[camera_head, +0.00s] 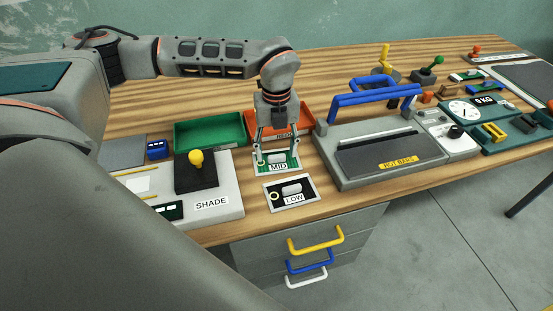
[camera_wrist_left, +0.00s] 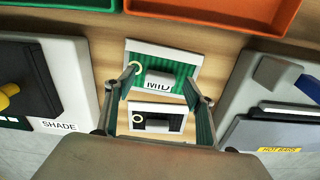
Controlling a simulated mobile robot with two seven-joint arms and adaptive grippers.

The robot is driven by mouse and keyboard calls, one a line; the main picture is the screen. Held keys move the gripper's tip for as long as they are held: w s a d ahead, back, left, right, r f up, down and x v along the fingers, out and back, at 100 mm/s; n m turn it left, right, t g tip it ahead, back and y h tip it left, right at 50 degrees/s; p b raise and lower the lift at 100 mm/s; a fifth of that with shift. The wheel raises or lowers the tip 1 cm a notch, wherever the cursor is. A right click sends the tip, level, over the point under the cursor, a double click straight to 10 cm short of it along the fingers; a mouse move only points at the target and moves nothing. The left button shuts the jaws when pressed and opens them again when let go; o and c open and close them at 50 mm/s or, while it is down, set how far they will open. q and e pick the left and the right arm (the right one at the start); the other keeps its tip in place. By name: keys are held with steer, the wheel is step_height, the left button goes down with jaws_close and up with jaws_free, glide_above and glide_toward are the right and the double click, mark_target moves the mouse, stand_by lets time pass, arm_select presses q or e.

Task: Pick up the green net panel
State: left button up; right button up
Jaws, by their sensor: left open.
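The green net panel (camera_head: 285,166) is a white-framed card with green mesh, a MID label and a light bar handle, lying on the wooden bench. In the left wrist view the green net panel (camera_wrist_left: 184,55) lies ahead of the fingers. My left gripper (camera_head: 276,150) points down over it with its fingers apart, one on each side of the handle; it also shows in the left wrist view (camera_wrist_left: 160,85). I cannot tell whether the fingertips touch the panel. The black LOW panel (camera_head: 290,190) lies just in front of it, near the bench edge. My right gripper is not seen.
A grey SHADE device (camera_head: 228,190) with a yellow knob stands to the left, and a grey HOT BARS sealer (camera_head: 350,172) to the right. Green (camera_head: 203,117) and orange (camera_head: 309,112) trays sit behind. Drawers with coloured handles (camera_head: 316,239) are below the front edge.

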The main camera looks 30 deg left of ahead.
arm_select(q)
steer(key=shift+f, duration=0.35)
steer(key=c, duration=1.2)
